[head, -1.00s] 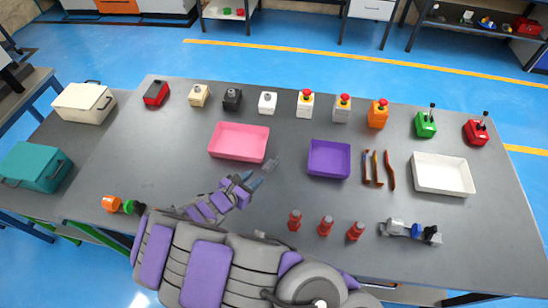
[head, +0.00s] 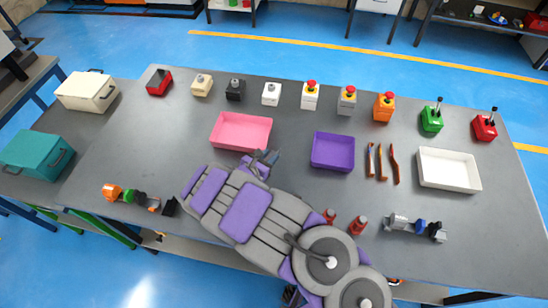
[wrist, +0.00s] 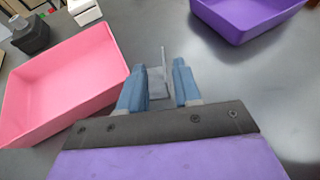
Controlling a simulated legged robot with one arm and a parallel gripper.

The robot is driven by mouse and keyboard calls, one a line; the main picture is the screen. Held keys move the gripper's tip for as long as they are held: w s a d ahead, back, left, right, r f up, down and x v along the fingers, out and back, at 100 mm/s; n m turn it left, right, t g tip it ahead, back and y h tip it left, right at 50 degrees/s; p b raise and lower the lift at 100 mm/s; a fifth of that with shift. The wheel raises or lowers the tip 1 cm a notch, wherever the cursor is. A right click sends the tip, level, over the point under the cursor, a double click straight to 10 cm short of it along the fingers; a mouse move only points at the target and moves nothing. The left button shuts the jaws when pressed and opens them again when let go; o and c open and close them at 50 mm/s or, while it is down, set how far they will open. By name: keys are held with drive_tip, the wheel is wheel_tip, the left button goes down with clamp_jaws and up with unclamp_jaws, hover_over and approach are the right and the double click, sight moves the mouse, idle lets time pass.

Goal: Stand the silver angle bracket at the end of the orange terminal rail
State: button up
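The silver angle bracket (wrist: 157,82) shows in the wrist view as a small grey piece with a flat foot and an upright leaf. It is on the dark table between the two blue fingertips of my gripper (wrist: 160,85). The fingers are apart, with gaps showing beside the bracket. In the head view my gripper (head: 264,159) is between the pink and purple trays and largely hides the bracket. The orange terminal rail (head: 140,197) lies at the table's front left, with an orange block at its left end, green and dark blocks along it and a black piece at its right.
A pink tray (head: 241,132) is just left of my gripper and a purple tray (head: 332,152) just right. A second rail with grey and blue blocks (head: 415,227) lies front right. Red parts (head: 359,225) stand near my arm. The left middle of the table is clear.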

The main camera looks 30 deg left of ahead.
sight(272, 154)
drive_tip(key=x, duration=0.2)
drive_tip(key=b+x, duration=0.1)
drive_tip(key=x, duration=0.1)
drive_tip(key=shift+d+f, duration=0.15)
drive_tip(key=shift+f, duration=0.3)
drive_tip(key=shift+w, duration=0.4)
clamp_jaws()
